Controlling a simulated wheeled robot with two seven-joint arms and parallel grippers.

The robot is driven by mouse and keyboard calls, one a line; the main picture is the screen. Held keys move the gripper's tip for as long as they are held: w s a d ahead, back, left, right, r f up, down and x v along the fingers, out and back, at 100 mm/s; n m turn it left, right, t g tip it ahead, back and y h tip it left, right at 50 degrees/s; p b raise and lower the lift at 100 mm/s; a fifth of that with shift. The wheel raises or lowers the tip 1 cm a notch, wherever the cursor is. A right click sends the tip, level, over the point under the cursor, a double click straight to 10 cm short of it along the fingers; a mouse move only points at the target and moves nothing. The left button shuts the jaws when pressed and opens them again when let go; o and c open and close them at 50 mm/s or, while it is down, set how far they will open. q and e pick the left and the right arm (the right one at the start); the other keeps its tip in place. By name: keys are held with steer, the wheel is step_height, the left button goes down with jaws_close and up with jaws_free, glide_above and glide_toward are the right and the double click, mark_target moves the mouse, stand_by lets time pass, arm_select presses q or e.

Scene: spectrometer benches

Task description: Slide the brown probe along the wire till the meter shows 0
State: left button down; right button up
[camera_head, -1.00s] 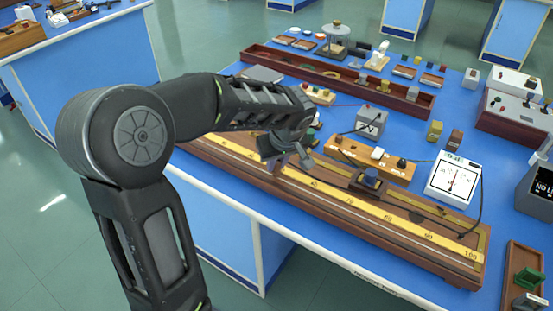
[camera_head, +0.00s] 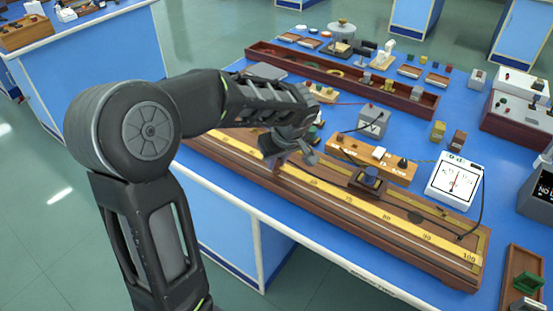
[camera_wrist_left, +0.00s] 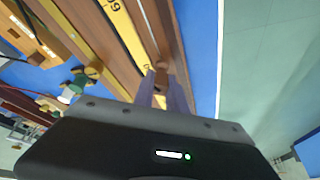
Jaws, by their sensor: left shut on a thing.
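The brown probe (camera_wrist_left: 161,76) shows in the left wrist view between the two fingers of my left gripper (camera_wrist_left: 161,92). In the head view my left gripper (camera_head: 280,163) points down at the long wooden wire board, shut on the probe, which is mostly hidden there. The probe is beside the yellow scale (camera_head: 350,203), on the lower-number side of the 60 mark. The wire is too thin to tell whether the probe touches it. The white meter (camera_head: 452,190) stands at the right, its red needle nearly upright near mid-dial; the exact reading is too small to tell. My right gripper is out of view.
Behind are a wooden key strip (camera_head: 345,152), a grey box (camera_head: 373,120) and a long brown tray (camera_head: 340,80). A black cable curves beside the meter.

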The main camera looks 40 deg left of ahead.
mark_target(259, 164)
arm_select(q)
steer(key=shift+f, duration=0.15)
steer(key=shift+f, duration=0.3)
steer(key=shift+a, duration=2.45)
steer(key=shift+s+f+b, duration=0.15)
steer(key=shift+f+b, duration=0.05)
steer(key=shift+b, duration=0.45)
steer(key=shift+s+f, duration=0.1)
steer(key=shift+f, duration=0.1)
stand_by(1.4)
stand_by(1.8)
